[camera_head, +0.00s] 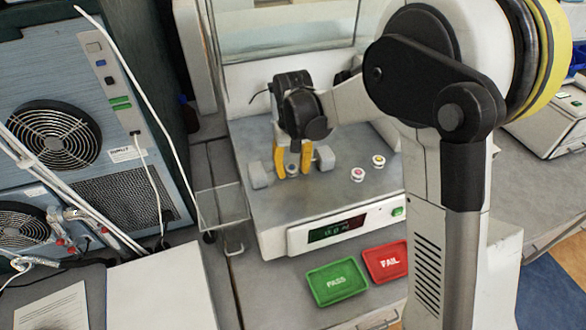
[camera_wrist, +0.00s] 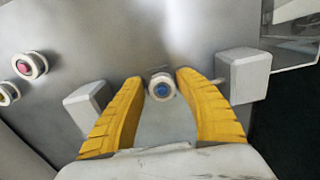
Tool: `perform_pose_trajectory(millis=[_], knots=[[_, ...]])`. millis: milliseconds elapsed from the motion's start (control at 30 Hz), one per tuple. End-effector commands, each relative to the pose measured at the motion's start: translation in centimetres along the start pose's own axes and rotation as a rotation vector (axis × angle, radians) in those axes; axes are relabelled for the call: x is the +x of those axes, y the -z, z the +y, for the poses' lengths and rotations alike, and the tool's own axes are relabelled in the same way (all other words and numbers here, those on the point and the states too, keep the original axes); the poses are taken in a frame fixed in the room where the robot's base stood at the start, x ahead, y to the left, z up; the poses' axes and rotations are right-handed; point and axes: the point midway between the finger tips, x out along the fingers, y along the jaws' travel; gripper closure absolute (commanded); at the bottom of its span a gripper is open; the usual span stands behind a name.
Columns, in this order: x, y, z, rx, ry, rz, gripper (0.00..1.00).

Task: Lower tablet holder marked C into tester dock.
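A small round white holder with a blue centre (camera_wrist: 161,87) sits between my gripper's yellow fingertips in the wrist view. It also shows in the head view (camera_head: 292,171); no letter is readable on it. My gripper (camera_head: 293,164) points down over the tester, its fingers apart on either side of the holder. In the wrist view, narrow gaps seem to separate the fingertips (camera_wrist: 160,78) from it. Two grey dock blocks flank the fingers, one on the left (camera_wrist: 88,108) and one on the right (camera_wrist: 245,76). Whether the holder touches the plate is unclear.
Two more white holders, pink-centred (camera_head: 357,174) and yellowish-centred (camera_head: 378,160), stand right of the dock on the tester's grey plate (camera_head: 330,195). A green PASS tray (camera_head: 337,282) and a red FAIL tray (camera_head: 386,262) lie in front. A clear panel (camera_head: 219,205) stands left.

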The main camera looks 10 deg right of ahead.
Motion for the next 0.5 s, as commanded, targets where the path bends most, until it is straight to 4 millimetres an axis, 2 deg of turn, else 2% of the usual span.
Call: perform_pose_trajectory(millis=[167,267,367,500], knots=[[-0.1,0.0,-0.1,-0.001,0.002,0.0,0.45],[-0.8,0.0,-0.1,-0.001,0.002,0.0,0.45],[-2.4,0.0,-0.1,-0.001,0.001,0.001,0.45],[-5.6,0.0,0.0,0.0,0.001,0.001,0.45]])
